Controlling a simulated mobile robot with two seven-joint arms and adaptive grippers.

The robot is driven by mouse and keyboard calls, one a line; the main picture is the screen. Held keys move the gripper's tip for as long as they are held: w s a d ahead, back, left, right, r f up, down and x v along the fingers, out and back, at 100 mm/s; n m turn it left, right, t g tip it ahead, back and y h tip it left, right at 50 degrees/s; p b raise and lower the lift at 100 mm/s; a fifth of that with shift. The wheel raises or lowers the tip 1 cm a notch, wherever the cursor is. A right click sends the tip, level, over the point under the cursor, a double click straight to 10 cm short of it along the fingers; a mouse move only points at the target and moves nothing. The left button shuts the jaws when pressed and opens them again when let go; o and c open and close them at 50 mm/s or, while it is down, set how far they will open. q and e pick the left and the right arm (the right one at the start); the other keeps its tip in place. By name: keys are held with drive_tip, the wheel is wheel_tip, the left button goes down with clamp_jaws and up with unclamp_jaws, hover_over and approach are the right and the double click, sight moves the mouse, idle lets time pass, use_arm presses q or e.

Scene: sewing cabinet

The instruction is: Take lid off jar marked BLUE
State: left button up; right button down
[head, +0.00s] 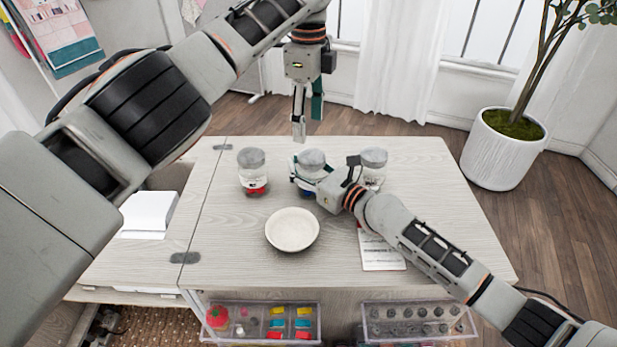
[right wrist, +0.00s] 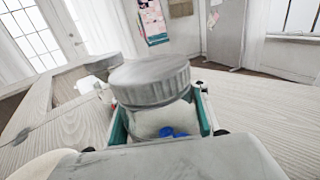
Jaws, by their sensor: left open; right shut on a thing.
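Three glass jars with grey lids stand in a row on the table. The middle jar (head: 303,185) holds blue pieces and has its grey lid (head: 312,159) on; no word on it is readable. My right gripper (head: 308,180) is shut around this jar's body below the lid. In the right wrist view, the lid (right wrist: 150,82) sits above the teal-padded fingers of the right gripper (right wrist: 160,122), with blue pieces behind the glass. My left gripper (head: 307,118) is open and empty, pointing down, above and apart from the middle jar.
The left jar (head: 252,178) has red contents. The right jar (head: 373,168) is partly hidden by my right gripper. A white bowl (head: 292,230) and a printed card (head: 380,252) lie nearer. Clear trays (head: 262,322) are below the front edge. The table's right side is clear.

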sight(312, 156)
use_arm(q)
drive_tip(key=m, duration=0.5)
drive_tip(key=shift+d+m, duration=0.1)
drive_tip(key=shift+m, duration=0.3)
drive_tip(key=m, duration=0.5)
drive_tip(key=shift+s, duration=0.15)
drive_tip(key=m, duration=0.5)
drive_tip(key=shift+s+d+m, duration=0.1)
drive_tip(key=shift+d+m, duration=0.05)
drive_tip(key=shift+m, duration=0.25)
drive_tip(key=m, duration=0.5)
drive_tip(key=shift+s+m, duration=0.1)
drive_tip(key=shift+m, duration=0.2)
drive_tip(key=shift+f, duration=0.4)
drive_tip(key=shift+d+f, duration=0.1)
drive_tip(key=shift+f, duration=3.5)
